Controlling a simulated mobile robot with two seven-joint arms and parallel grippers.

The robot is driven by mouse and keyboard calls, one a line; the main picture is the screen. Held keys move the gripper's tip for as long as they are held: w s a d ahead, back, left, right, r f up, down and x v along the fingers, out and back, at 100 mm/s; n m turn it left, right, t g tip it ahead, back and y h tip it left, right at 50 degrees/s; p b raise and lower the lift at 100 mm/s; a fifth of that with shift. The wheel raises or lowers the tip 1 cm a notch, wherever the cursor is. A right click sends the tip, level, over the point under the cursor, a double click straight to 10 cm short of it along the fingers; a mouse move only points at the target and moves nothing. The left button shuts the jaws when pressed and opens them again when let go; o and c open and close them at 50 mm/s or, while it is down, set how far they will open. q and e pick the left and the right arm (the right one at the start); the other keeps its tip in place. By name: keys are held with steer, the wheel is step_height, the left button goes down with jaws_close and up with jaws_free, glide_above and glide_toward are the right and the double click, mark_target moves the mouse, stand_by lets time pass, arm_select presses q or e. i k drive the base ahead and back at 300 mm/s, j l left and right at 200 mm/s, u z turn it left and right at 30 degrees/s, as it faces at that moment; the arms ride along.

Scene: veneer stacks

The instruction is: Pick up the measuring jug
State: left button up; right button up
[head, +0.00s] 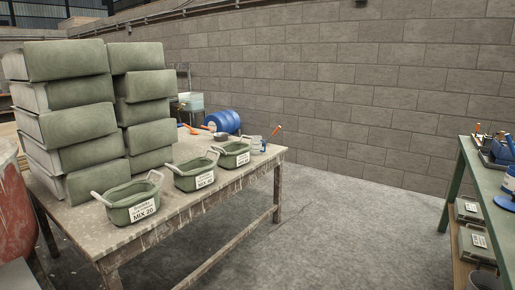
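I cannot clearly make out the measuring jug. A small pale vessel (257,144) stands at the far right end of the wooden table (215,195), too small to tell whether it is the jug. A blue-and-white container (510,180) is cut off by the right picture edge on the green bench (484,172); I cannot tell what it is. Neither of my grippers is in view.
Three green two-handled tubs with white labels, the nearest (132,203) reading MIX 20, line the table's front edge. Tall stacks of grey-green blocks (75,125) fill its left side. A blue drum (222,121) shows behind. Open concrete floor (350,220) lies between table and bench.

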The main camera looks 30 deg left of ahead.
mark_target(256, 149)
steer(key=u, duration=1.5)
steer(key=i+l+u, duration=0.25)
steer(key=u, duration=0.15)
steer(key=i+l+u, duration=0.25)
steer(key=u, duration=0.2)
steer(key=i+l+u, duration=0.1)
steer(key=l, duration=0.2)
steer(key=i+l+u, duration=0.1)
steer(key=l, duration=0.2)
steer(key=i+l+u, duration=0.1)
steer(key=l, duration=0.25)
steer(key=i+l, duration=0.15)
steer(key=l, duration=0.2)
steer(key=i+l+u, duration=0.1)
steer(key=l, duration=0.25)
steer(key=i+l, duration=0.15)
steer(key=l, duration=0.25)
steer(key=i+l, duration=0.15)
steer(key=l, duration=0.2)
steer(key=i+l+u, duration=0.1)
steer(key=l, duration=0.25)
